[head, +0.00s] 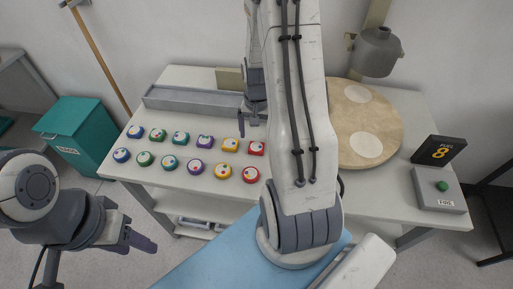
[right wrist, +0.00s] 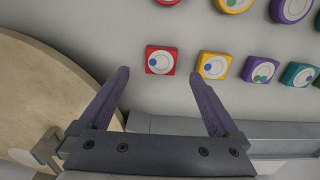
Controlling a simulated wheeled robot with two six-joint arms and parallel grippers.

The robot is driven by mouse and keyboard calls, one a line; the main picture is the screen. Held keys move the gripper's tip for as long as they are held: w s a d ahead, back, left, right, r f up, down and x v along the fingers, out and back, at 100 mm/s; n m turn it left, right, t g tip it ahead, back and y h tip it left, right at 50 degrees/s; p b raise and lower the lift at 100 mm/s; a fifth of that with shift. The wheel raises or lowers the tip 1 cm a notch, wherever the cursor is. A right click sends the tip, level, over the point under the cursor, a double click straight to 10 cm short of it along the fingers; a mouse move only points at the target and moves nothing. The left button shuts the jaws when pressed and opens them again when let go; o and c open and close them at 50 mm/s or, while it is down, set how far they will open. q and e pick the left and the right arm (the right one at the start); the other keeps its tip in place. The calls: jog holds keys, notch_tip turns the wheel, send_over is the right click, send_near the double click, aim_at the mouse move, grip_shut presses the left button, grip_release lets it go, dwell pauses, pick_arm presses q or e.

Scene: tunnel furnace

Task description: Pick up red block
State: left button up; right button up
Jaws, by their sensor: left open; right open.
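A square red block (head: 257,148) with a white dial face and a blue dot lies on the white table, at the right end of the back row. A rounder red block (head: 251,174) lies in front of it. In the right wrist view the square red block (right wrist: 160,59) sits between the lines of my right gripper's (right wrist: 159,74) two spread fingers, just beyond their tips. It shows no contact with them. My right gripper (head: 254,122) is open and empty behind that block. My left gripper (head: 140,240) is open and empty, off the table's left front.
Several coloured blocks (head: 197,168) stand in two rows to the left. A grey tray (head: 190,99) lies behind them. A round wooden board (head: 385,120) and a button box (head: 440,188) are on the right. A teal bin (head: 80,130) stands left of the table.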

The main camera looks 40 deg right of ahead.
aim_at(256, 146)
jog(key=shift+w+f+p, duration=0.1)
jog(key=shift+f+p, duration=0.4)
jog(key=shift+f, duration=2.4)
jog(key=c, duration=1.5)
jog(key=shift+r, duration=0.1)
